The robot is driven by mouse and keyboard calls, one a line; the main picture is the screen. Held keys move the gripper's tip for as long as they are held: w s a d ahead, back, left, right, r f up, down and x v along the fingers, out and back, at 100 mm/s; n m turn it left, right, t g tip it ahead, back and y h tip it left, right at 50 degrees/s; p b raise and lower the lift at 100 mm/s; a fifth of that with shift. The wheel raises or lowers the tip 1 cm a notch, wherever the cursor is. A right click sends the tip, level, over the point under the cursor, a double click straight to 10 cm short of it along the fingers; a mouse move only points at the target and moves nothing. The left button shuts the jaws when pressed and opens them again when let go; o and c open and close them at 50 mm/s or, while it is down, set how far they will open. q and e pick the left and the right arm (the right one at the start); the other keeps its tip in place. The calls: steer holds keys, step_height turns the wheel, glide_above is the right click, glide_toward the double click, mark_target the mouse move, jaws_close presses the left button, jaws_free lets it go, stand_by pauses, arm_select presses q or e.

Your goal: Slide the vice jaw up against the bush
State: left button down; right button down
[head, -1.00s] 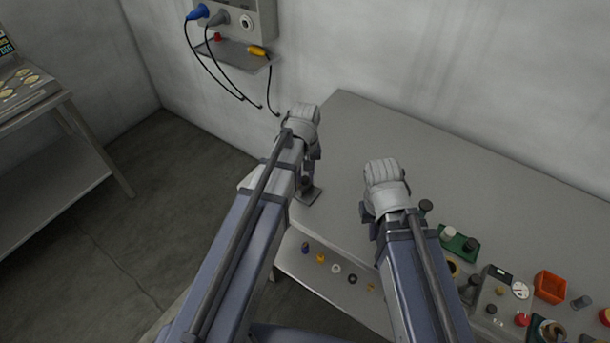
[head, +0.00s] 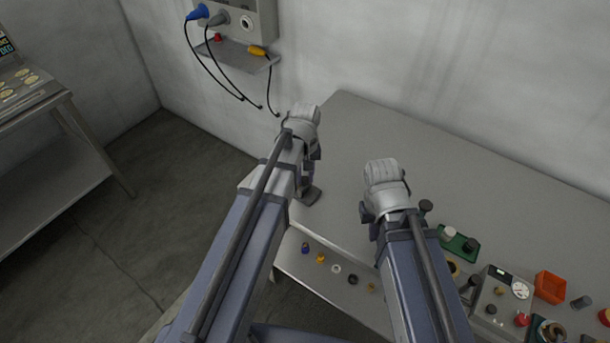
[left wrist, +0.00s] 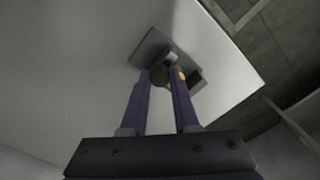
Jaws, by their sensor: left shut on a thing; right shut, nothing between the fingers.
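The vice is a small dark grey plate at the near left corner of the grey table; its base (head: 312,196) shows just beside my left gripper (head: 306,184). In the left wrist view the vice base (left wrist: 150,47) lies beyond the fingertips of my left gripper (left wrist: 164,78). These are shut on a dark piece between them, which looks like the vice jaw (left wrist: 168,72). A small yellow-brown spot (left wrist: 181,73) by the right fingertip may be the bush; the gap between jaw and bush is hidden. My right gripper (head: 369,222) is shut and empty above the table.
Green fixtures (head: 458,243), a grey box with a dial (head: 500,295) and an orange bin (head: 550,287) stand at the right. Small parts lie on a lower shelf (head: 312,268). The table's far middle (head: 430,150) is clear.

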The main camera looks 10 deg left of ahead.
arm_select(q)
steer(key=shift+a, duration=0.1)
steer(key=shift+w+a, duration=0.35)
steer(key=shift+a, duration=0.45)
steer(key=c, duration=0.7)
jaws_free()
steer(key=shift+o, duration=0.2)
steer(key=shift+r, duration=0.1)
arm_select(e)
steer(key=shift+r, duration=0.1)
arm_select(q)
step_height(320, 180, up, 8)
steer(key=p, duration=0.7)
steer(key=shift+p, duration=0.4)
arm_select(e)
step_height(320, 180, up, 8)
steer(key=shift+f, duration=0.2)
arm_select(q)
steer(key=shift+s+d+f, duration=0.1)
steer(key=shift+f, duration=0.1)
